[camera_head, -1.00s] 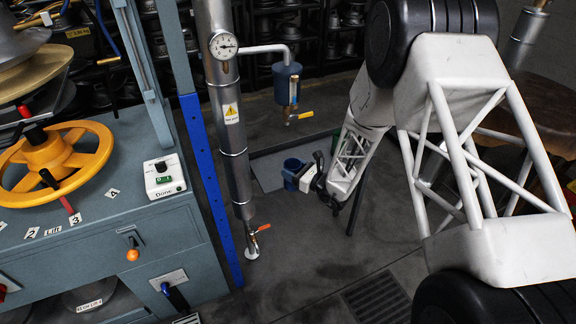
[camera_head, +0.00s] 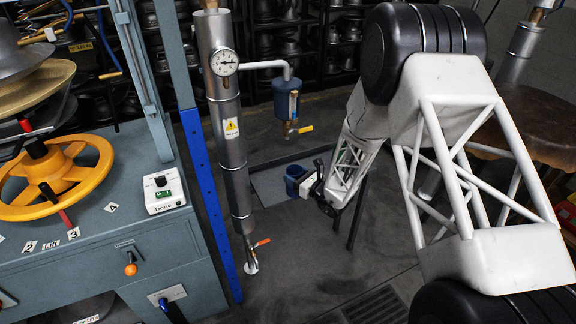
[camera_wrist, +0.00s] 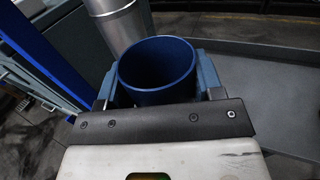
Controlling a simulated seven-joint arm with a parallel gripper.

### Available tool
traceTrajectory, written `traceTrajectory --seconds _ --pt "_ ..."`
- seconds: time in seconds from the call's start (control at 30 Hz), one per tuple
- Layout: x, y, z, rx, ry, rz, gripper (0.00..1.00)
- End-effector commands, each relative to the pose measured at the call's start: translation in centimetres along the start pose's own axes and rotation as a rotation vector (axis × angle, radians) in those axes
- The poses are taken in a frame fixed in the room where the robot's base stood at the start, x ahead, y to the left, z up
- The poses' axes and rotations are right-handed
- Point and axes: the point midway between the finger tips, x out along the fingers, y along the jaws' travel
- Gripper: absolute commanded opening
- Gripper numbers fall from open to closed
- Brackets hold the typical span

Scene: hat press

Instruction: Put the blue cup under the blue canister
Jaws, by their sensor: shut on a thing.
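The blue cup (camera_head: 293,174) is held upright, or nearly so, in my gripper (camera_head: 303,180), below the blue canister and apart from it. In the wrist view the cup (camera_wrist: 157,68) shows its open, dark inside between the two blue fingers of my gripper (camera_wrist: 157,88), which is shut on it. The blue canister (camera_head: 286,98) hangs from a pale side pipe off the tall metal pipe. It has a brass valve with a yellow handle (camera_head: 304,129) at its bottom. The cup looks close to the vertical line of the valve; the exact depth offset is hard to tell.
The tall metal pipe (camera_head: 231,150) with a gauge (camera_head: 224,62) and a red-handled tap (camera_head: 262,243) stands left of the cup. A blue post (camera_head: 209,200) and the press bench (camera_head: 120,230) are further left. A grey floor tray (camera_head: 268,186) lies below the cup.

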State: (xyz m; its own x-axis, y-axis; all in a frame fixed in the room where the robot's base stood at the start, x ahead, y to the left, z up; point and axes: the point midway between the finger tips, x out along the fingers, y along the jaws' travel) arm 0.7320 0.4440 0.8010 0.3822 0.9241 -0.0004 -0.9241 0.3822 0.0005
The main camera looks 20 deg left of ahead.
Motion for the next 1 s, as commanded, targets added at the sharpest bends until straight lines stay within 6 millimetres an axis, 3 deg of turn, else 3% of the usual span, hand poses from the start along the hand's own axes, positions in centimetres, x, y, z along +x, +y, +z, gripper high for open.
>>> traceTrajectory --seconds 0.7,1.0 --pt "9.2 -6.7 -1.0 -0.001 -0.001 0.0 0.35" --pt "10.6 -7.8 -1.2 -0.001 0.0 0.0 0.35"
